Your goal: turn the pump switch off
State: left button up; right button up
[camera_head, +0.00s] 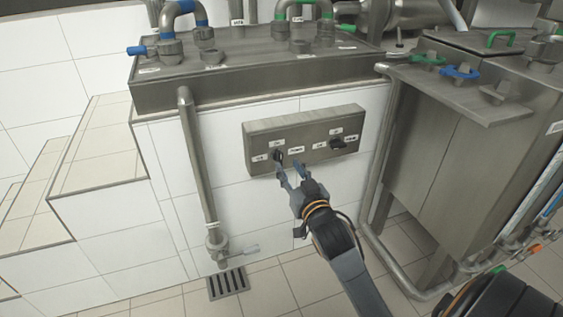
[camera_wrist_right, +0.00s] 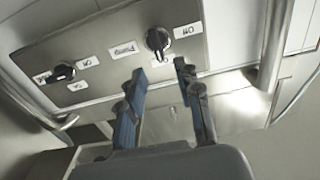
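A grey metal switch box (camera_head: 308,137) is mounted on the white tiled wall. It has two black rotary switches with small white labels. The left switch (camera_head: 278,156) is just beyond the fingertips of my right gripper (camera_head: 288,168). The right switch (camera_head: 337,143) stands clear. In the right wrist view the panel looks upside down. The switch nearest my right gripper (camera_wrist_right: 160,72) lies just past its two spread fingers, and the other switch (camera_wrist_right: 63,72) is at the left. The gripper is open and empty. My left gripper is not in view.
A vertical pipe (camera_head: 197,165) with a valve handle runs down left of the box. A steel tank (camera_head: 450,150) and bent pipework stand to the right. A steel ledge (camera_head: 240,85) with pipes is above. A floor drain (camera_head: 228,283) lies below.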

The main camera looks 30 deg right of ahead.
aim_at(281, 155)
jog(key=b+x, duration=0.1)
jog(key=x, duration=0.5)
grip_shut()
